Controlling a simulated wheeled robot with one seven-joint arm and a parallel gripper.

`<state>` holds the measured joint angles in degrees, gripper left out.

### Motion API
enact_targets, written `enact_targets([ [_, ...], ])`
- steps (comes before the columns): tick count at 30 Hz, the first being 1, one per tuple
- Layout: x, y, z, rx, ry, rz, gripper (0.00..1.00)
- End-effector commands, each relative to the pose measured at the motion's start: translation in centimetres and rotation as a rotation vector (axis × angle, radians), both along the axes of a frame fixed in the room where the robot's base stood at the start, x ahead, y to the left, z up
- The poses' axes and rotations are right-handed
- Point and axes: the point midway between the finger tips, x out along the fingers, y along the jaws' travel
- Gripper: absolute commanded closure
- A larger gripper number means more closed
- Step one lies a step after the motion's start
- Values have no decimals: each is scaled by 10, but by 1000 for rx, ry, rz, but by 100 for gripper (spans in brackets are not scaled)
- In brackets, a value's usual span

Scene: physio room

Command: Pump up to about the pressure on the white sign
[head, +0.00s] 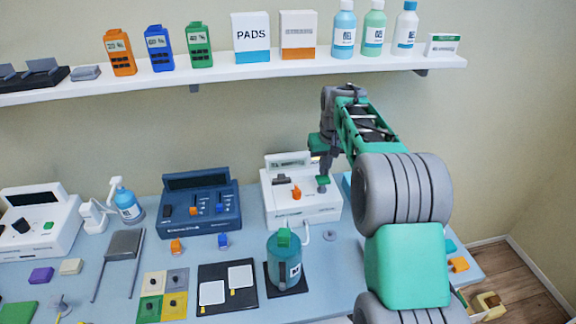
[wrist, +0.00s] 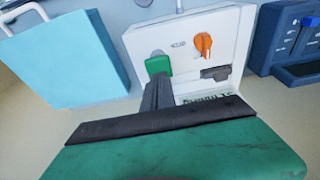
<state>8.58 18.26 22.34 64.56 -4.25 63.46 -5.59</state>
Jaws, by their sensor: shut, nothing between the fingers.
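A white machine (head: 305,208) with an orange knob (head: 296,192) and a dark display stands at the back of the table. In the wrist view the white machine (wrist: 140,45) shows a green button (wrist: 158,65) and the orange knob (wrist: 203,44). My gripper (head: 323,172) is shut and empty, its tips at the green button; I cannot tell whether they press it. The shut fingers also show in the wrist view (wrist: 157,92). A teal canister (head: 284,262) with a green top stands in front. I cannot make out a white sign with a pressure figure.
A dark blue console (head: 198,207) stands left of the machine. A light blue box (wrist: 70,62) stands close on its other side, mostly hidden by my arm in the head view. A shelf (head: 240,70) with boxes and bottles runs above. Small blocks lie in front.

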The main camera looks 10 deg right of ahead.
Motion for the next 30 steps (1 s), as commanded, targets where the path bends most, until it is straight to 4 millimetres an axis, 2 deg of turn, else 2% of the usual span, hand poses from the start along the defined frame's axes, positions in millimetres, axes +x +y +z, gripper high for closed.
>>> enact_targets([
  [30, -1, 0, -27, 0, 2, 0, 100],
])
